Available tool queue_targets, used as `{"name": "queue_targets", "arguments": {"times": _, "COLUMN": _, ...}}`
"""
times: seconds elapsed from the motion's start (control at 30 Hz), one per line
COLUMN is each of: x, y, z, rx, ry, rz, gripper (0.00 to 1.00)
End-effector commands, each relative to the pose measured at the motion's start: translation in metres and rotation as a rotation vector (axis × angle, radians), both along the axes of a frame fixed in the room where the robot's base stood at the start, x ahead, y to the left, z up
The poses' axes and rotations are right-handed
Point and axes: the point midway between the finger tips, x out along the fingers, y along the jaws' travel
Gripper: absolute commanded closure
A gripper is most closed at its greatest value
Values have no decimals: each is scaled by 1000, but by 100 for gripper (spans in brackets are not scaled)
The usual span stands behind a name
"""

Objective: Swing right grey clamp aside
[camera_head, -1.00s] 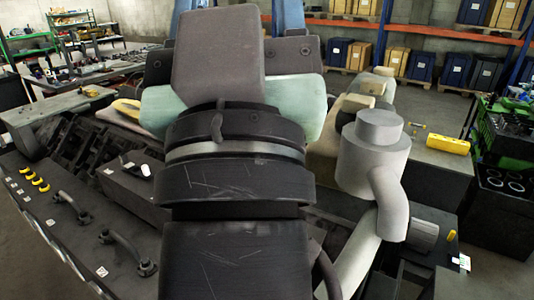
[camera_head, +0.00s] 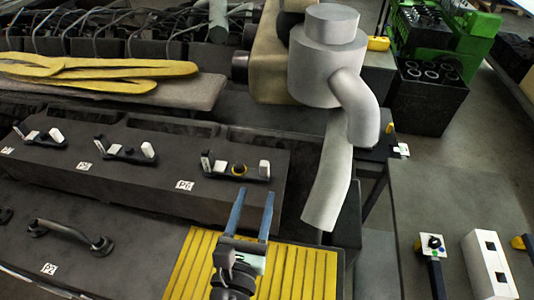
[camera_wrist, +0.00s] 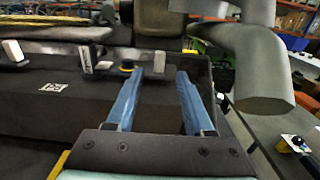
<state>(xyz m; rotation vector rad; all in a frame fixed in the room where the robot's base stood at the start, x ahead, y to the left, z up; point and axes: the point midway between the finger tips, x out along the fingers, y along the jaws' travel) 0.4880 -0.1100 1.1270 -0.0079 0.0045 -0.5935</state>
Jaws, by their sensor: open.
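The right grey clamp (camera_head: 236,170) sits on top of a long black block (camera_head: 140,190), at its right end. It has a dark base, a grey upright piece at its left, a yellow-ringed knob and a pale block at its right. My gripper (camera_head: 255,193) is open and empty, with two blue fingers pointing toward the clamp's right end. In the wrist view my gripper (camera_wrist: 158,74) appears short of the clamp; contact does not show.
Two similar clamps, middle (camera_head: 125,151) and left (camera_head: 40,136), stand along the block. A grey pipe with a canister (camera_head: 328,65) rises close to the right. A yellow ribbed mat (camera_head: 310,270) lies beneath my gripper. A grey table (camera_head: 450,215) stands at far right.

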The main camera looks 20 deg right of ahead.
Motion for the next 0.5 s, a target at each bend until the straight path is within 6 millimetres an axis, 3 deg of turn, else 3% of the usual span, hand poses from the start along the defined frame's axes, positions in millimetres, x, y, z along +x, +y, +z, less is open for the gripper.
{"name": "queue_targets", "arguments": {"times": 0.5, "x": 80, "y": -56, "z": 4, "rx": 3, "ry": -6, "rz": -3, "gripper": 48}}
